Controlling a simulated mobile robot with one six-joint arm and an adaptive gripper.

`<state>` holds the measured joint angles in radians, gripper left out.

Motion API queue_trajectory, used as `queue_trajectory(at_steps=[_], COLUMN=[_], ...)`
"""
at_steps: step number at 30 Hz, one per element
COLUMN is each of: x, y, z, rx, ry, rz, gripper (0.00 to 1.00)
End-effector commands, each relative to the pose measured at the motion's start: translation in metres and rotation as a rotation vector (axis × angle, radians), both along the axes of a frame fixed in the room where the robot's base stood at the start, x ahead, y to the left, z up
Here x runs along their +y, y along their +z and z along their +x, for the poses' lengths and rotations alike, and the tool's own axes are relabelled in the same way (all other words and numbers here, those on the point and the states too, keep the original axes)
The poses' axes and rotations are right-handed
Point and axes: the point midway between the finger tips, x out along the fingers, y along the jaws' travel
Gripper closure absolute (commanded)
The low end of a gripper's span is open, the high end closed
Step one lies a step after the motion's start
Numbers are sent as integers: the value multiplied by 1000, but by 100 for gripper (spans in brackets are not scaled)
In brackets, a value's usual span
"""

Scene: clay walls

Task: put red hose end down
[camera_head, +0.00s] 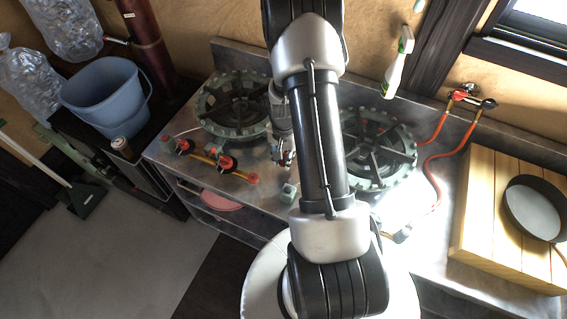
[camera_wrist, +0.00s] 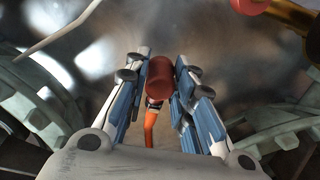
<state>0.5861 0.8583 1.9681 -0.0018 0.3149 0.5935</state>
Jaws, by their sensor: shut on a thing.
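The red hose end (camera_wrist: 159,78) is a dark red cylinder between the two fingers of my gripper (camera_wrist: 161,68) in the wrist view. An orange hose (camera_wrist: 149,125) runs from it back toward the palm. The fingers are shut on the hose end, over the grey metal counter. In the head view my gripper (camera_head: 284,157) is low between the two burners, mostly behind my arm. The hose end cannot be made out there. I cannot tell whether it touches the counter.
Green-rimmed burners flank my gripper, one left (camera_head: 233,107) and one right (camera_head: 377,150). Brass pipes with red knobs (camera_head: 225,161) lie at the counter's front left. Orange hoses (camera_head: 445,155) hang from a wall valve (camera_head: 466,93). A wooden crate (camera_head: 490,210) bears a pan (camera_head: 535,208).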

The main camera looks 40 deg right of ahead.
Motion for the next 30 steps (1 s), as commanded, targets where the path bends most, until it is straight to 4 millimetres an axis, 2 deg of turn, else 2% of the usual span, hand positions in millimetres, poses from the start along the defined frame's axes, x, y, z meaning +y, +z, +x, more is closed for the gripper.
queue_trajectory(at_steps=[3, 6, 13, 28, 29, 30], x=[0, 0, -1, -1, -1, -1], y=[-23, -31, -29, -41, -41, -41], z=[0, 1, 1, 1, 1, 1], rx=[1, -1, -2, -2, -2, -2], ry=[0, 0, 0, 0, 0, 0], rz=[1, -1, -1, -1, -1, -1], gripper=[100, 100, 100, 100, 75, 73])
